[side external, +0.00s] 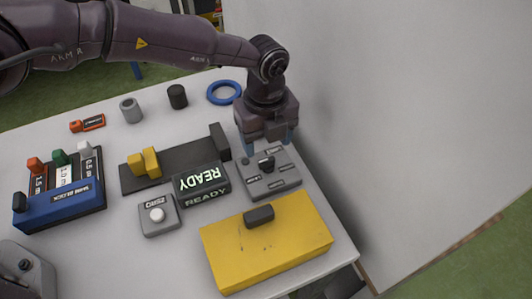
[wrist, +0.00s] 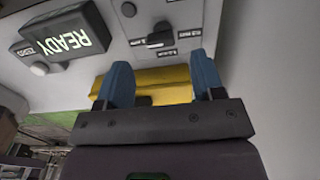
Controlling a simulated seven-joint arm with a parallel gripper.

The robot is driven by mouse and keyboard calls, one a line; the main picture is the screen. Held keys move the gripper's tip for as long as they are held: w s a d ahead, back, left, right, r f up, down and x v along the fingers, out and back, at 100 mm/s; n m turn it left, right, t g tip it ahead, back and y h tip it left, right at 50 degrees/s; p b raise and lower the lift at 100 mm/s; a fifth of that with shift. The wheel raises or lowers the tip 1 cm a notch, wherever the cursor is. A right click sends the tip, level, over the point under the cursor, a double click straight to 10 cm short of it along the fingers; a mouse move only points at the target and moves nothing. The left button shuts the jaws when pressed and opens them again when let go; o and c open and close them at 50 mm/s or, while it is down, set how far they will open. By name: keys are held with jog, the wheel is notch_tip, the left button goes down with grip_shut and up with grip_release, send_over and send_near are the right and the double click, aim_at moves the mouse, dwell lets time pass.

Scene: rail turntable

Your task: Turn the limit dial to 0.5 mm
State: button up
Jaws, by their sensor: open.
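The limit dial is a black knob (side external: 267,164) on a grey plate (side external: 286,184) with several small dark labels around it, too small to read surely. In the wrist view the knob (wrist: 160,36) is near the top, with labels at its sides. My gripper (side external: 270,143) points down just above the dial plate, toward its far side in the side view. Its two blue fingers are apart with nothing between them, and it also shows in the wrist view (wrist: 161,75). The fingers appear clear of the knob. The knob's exact setting cannot be told.
A display reading READY (side external: 202,182) stands left of the dial, with a grey ZERO button box (side external: 159,216) nearby. A yellow block with a black handle (side external: 266,252) lies in front. A white wall (side external: 400,110) rises close on the right. A dark rail with yellow jaws (side external: 185,162) is further left.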

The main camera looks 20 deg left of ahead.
aim_at(267, 165)
jog(key=shift+f, duration=2.65)
jog(key=c, duration=0.9)
